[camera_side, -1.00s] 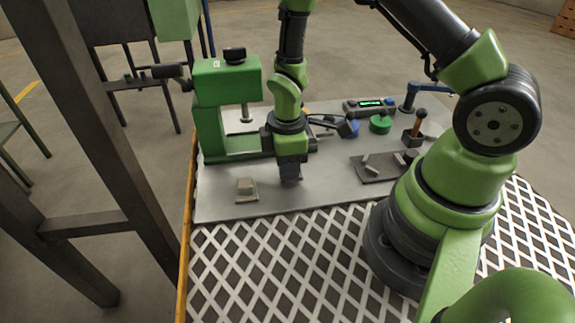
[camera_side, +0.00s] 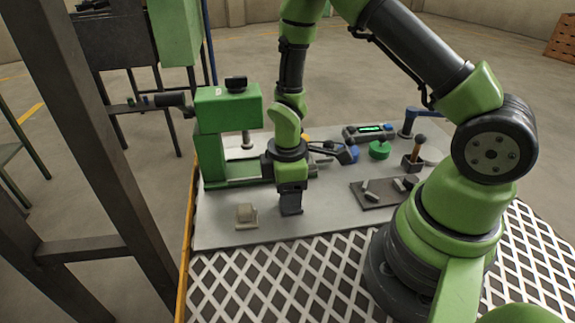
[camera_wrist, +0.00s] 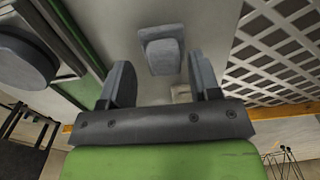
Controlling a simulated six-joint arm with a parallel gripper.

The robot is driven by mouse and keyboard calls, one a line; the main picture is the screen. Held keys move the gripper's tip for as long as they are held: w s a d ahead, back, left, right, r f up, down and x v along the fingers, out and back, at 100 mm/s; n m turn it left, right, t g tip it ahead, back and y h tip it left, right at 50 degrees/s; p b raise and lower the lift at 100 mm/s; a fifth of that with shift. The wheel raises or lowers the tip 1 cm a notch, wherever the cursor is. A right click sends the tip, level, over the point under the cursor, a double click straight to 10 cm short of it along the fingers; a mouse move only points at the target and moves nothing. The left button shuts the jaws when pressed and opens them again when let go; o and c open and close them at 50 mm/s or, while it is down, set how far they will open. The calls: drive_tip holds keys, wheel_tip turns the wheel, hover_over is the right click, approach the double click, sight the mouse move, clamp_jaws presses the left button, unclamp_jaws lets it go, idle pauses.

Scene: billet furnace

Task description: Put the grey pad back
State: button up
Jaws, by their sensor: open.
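A pale piece (camera_wrist: 181,92) shows partly behind the gripper's bracket.
A green press (camera_side: 228,108) stands behind and left of my gripper. A dark tray (camera_side: 378,196) with small parts lies to the right. Farther back are a green round piece (camera_side: 380,149) and a control box (camera_side: 370,132). The table front between gripper and tray is clear.

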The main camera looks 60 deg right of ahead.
drive_tip(key=s+a+r+m+t, duration=0.1)
drive_tip(key=s+r+m+t, duration=0.15)
drive_tip(key=r, duration=0.85)
drive_tip(key=s+a+r+m+t, duration=0.15)
drive_tip(key=r+m, duration=0.25)
drive_tip(key=r, duration=0.7)
drive_tip(key=s+a+r+m+t+y, duration=0.1)
drive_tip(key=s+r+m+t+y, duration=0.1)
drive_tip(key=s+r+m, duration=0.4)
drive_tip(key=shift+s+r+m+t, duration=0.15)
drive_tip(key=shift+s+m+t, duration=0.35)
drive_tip(key=shift+s, duration=0.7)
